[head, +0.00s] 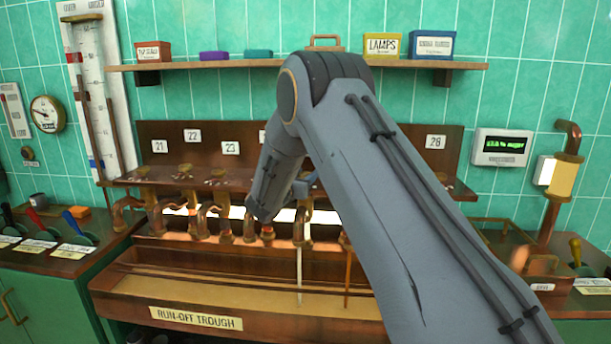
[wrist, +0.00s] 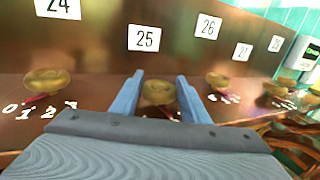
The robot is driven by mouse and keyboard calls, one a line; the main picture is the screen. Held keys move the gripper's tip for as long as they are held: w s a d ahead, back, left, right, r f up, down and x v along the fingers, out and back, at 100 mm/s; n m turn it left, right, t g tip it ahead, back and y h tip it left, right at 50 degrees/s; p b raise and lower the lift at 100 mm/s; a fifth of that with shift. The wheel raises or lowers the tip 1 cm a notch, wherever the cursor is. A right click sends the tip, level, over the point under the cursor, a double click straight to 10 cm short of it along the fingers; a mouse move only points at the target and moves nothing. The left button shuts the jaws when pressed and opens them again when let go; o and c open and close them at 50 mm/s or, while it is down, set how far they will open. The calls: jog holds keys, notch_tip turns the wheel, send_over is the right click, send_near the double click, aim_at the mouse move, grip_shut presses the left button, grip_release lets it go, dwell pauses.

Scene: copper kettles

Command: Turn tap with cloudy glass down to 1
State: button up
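My gripper (wrist: 160,82) shows in the wrist view with two blue fingers apart, one on each side of a round brass tap knob (wrist: 159,92) below the number 25 label (wrist: 144,38). I cannot tell whether the fingers touch it. The knob's pointer and dial figures are mostly hidden. In the head view my arm covers the middle of the tap row and the gripper's tips. Below the taps, a pale whitish thin column (head: 299,265) and an amber one (head: 348,270) hang over the trough. I cannot tell which glass is cloudy.
Neighbouring brass knobs stand left (wrist: 47,82) and right (wrist: 217,82) of the fingers. The left dial shows painted figures and a red pointer. The run-off trough (head: 196,319) lies below. A shelf (head: 220,64) with boxes runs above. Coloured levers (head: 75,225) stand at left.

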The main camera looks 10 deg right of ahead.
aim_at(299, 176)
jog(key=shift+w+f+m+g+h+b, duration=0.15)
jog(key=shift+m+g+h+b, duration=0.4)
jog(key=shift+b, duration=0.5)
jog(key=shift+c, duration=0.3)
jog(key=m+g+h+b, duration=0.2)
jog(key=b, duration=0.1)
jog(key=shift+r+m+g+h+b, duration=0.2)
jog(key=shift+m+g+h+b, duration=0.55)
jog(key=shift+g, duration=0.3)
jog(key=o, duration=1.1)
jog(key=shift+c, duration=0.2)
jog(key=shift+a, duration=0.15)
jog(key=b+v, duration=0.2)
jog(key=v, duration=0.5)
jog(key=shift+s+a, duration=0.25)
jog(key=shift+s, duration=0.1)
